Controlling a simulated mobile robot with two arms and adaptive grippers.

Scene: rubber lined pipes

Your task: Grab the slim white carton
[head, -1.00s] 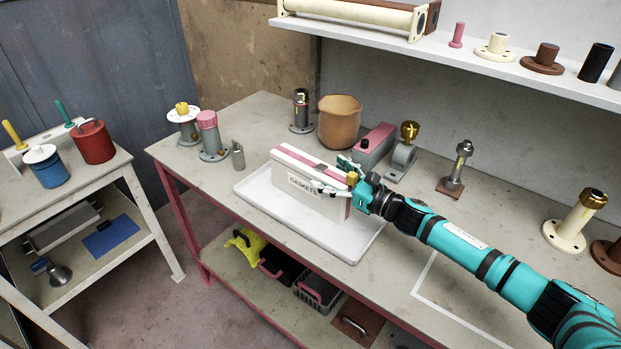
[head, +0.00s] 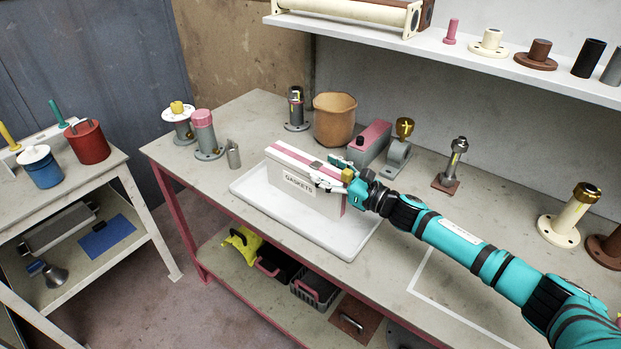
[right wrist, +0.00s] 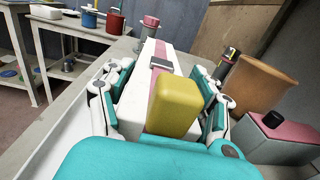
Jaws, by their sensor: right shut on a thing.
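The slim white carton (head: 300,186) has a pink stripe along its top and a label reading GASKETS. It stands upright on a white tray (head: 252,191) on the workbench. My right gripper (head: 335,176) is shut on the carton's near right end, one finger on each long side. In the right wrist view the carton top (right wrist: 150,57) runs away between the two fingers (right wrist: 160,100). A yellow block in front hides part of the carton there. My left gripper is not in view.
An orange-brown pot (head: 334,119) and a grey box with pink top (head: 371,143) stand behind the carton. Flanged pipe pieces (head: 206,136) stand left of it. A shelf (head: 460,60) overhangs the back. The front right of the bench (head: 400,250) is clear.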

